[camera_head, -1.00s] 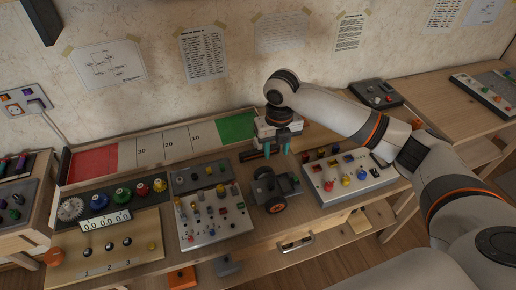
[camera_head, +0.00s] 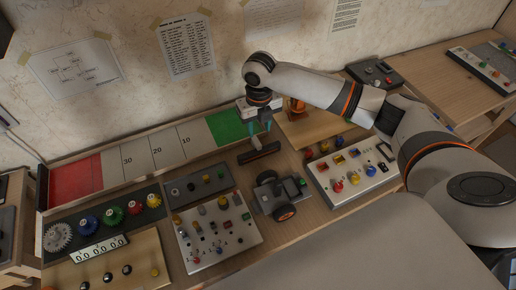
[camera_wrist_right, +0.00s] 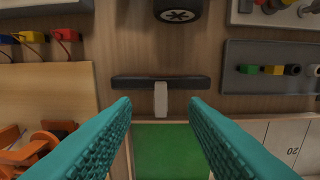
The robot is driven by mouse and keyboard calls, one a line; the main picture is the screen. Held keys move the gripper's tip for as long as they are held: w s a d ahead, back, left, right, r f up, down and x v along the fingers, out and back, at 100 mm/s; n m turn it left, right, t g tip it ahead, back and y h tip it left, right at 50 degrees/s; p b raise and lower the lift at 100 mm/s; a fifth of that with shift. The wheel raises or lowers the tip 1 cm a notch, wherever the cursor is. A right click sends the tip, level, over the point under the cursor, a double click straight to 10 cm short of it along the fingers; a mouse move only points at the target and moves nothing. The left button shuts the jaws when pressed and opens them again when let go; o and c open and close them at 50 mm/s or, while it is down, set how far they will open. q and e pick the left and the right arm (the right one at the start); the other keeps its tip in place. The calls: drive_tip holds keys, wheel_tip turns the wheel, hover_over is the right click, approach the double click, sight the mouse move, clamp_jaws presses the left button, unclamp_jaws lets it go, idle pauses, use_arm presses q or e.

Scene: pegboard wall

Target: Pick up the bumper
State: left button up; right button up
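The bumper, a dark bar with a short grey stem, lies on the wooden table in front of the green panel in the head view (camera_head: 259,153). In the right wrist view the bumper (camera_wrist_right: 185,83) lies crosswise beyond my fingertips, with its grey stem pointing between them. My right gripper (camera_head: 261,126) has teal fingers and hangs just behind and above the bumper. In the wrist view the right gripper (camera_wrist_right: 160,105) is open, with nothing between its fingers. My left gripper is out of view.
A small dark wheeled vehicle (camera_head: 267,197) stands just in front of the bumper. Switch panels stand left (camera_head: 213,238) and right (camera_head: 337,182) of it. The green panel (camera_head: 226,126) lies behind. An orange object (camera_head: 296,106) sits on a wooden board at the back right.

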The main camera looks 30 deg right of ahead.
sight(259, 145)
wheel_tip(259, 145, down, 3)
drive_tip(key=shift+r, duration=0.2)
wheel_tip(259, 145, down, 5)
drive_tip(key=shift+r+p, duration=0.1)
drive_tip(key=shift+p, duration=0.55)
drive_tip(key=shift+s, duration=0.1)
drive_tip(key=shift+c, duration=0.6)
clamp_jaws()
